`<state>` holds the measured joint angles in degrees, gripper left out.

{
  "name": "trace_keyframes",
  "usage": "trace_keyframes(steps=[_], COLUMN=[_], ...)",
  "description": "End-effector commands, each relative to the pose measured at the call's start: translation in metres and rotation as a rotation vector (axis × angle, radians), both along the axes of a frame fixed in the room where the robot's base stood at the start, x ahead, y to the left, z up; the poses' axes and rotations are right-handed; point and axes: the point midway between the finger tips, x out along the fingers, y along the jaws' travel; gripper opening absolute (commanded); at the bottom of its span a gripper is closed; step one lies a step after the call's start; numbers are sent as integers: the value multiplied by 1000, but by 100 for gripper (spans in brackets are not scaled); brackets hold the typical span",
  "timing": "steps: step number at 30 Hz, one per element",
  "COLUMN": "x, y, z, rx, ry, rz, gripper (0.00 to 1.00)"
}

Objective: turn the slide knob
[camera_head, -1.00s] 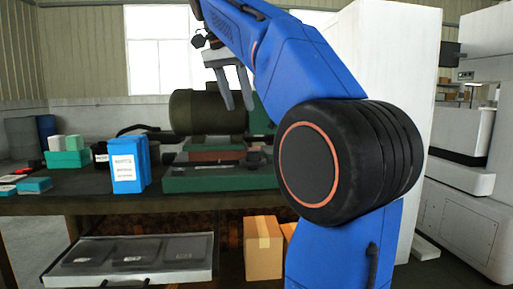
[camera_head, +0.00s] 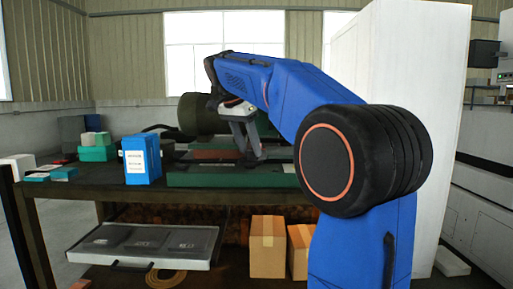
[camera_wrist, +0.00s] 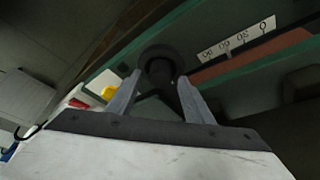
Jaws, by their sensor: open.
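The slide knob (camera_wrist: 163,56) is a dark round knob, seen in the wrist view just beyond and between the fingertips. My gripper (camera_wrist: 161,80) is open, one grey finger to each side of the knob; I cannot tell whether either touches it. In the head view my gripper (camera_head: 252,155) points down at the green machine (camera_head: 215,180), in front of its reddish-brown slide. There the knob is hidden or too dark to make out. A white scale plate (camera_wrist: 238,48) marked 0, 30, 60, 90 lies right of the knob in the wrist view.
The machine stands on a dark bench (camera_head: 90,180). A blue box (camera_head: 142,160) and teal boxes (camera_head: 97,152) stand to its left. A tall white cabinet (camera_head: 400,60) rises behind my arm.

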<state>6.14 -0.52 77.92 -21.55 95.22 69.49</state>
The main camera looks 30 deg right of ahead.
Motion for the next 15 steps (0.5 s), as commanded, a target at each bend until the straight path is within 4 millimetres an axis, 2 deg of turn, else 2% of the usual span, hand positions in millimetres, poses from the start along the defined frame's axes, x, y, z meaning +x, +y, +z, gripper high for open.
trace_keyframes(steps=[9, 10, 15], x=[2, 2, 2], y=[1, 1, 1], z=[-3, -3, -3], rx=[0, 0, 0], ry=[1, 0, 1], rz=[0, 0, 0], gripper=[47, 45, 6])
